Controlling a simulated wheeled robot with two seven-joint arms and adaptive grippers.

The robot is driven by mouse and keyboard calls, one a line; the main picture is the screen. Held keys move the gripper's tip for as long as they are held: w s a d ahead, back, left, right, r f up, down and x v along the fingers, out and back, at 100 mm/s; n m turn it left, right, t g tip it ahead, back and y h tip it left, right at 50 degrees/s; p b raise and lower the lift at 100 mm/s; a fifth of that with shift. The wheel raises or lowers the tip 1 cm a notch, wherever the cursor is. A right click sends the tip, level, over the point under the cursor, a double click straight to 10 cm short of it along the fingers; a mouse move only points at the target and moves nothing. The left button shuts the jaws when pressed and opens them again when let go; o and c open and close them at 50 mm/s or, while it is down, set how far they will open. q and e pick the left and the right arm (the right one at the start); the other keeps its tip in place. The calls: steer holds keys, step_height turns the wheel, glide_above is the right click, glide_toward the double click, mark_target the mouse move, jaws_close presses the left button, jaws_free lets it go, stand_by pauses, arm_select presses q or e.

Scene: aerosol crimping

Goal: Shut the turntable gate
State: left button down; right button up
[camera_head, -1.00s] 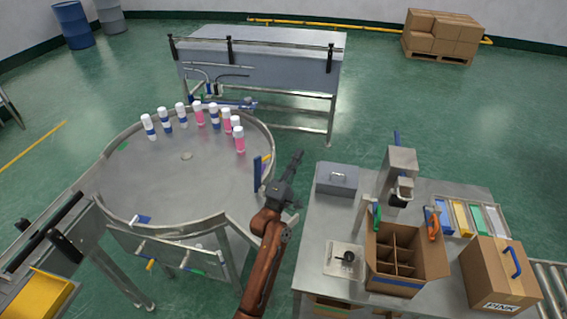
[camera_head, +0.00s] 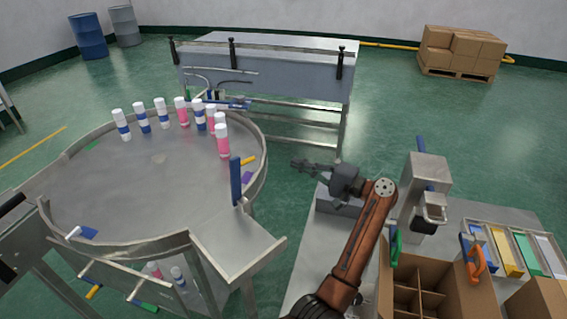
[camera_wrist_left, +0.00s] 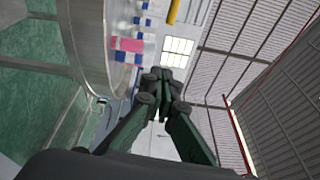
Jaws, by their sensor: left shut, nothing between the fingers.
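The round metal turntable (camera_head: 150,200) is at the left, with several white-capped pink or blue-banded cans (camera_head: 183,112) along its far side. A blue upright piece (camera_head: 236,180), seemingly the gate or its handle, stands at the turntable's right edge, where a flat metal outlet plate (camera_head: 240,243) joins. Whether the gate closes the opening is unclear. My left gripper (camera_head: 296,163) is shut and empty, right of the blue piece and apart from it, pointing left. In the left wrist view its fingers (camera_wrist_left: 165,75) are together beside the turntable's rim (camera_wrist_left: 88,40). My right gripper is not in view.
A workbench at the right carries a grey box (camera_head: 338,203), a press (camera_head: 427,190), a divided carton (camera_head: 415,290) and coloured trays (camera_head: 505,250). A metal table (camera_head: 265,65) stands behind. Green floor is open between the turntable and workbench.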

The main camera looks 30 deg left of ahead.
arm_select(q)
steer(key=s+a+p, duration=0.1)
steer(key=s+a, duration=0.2)
steer(key=a, duration=0.7)
steer(key=shift+s+a+r, duration=0.2)
steer(key=shift+s+r, duration=0.1)
steer(key=shift+r, duration=0.1)
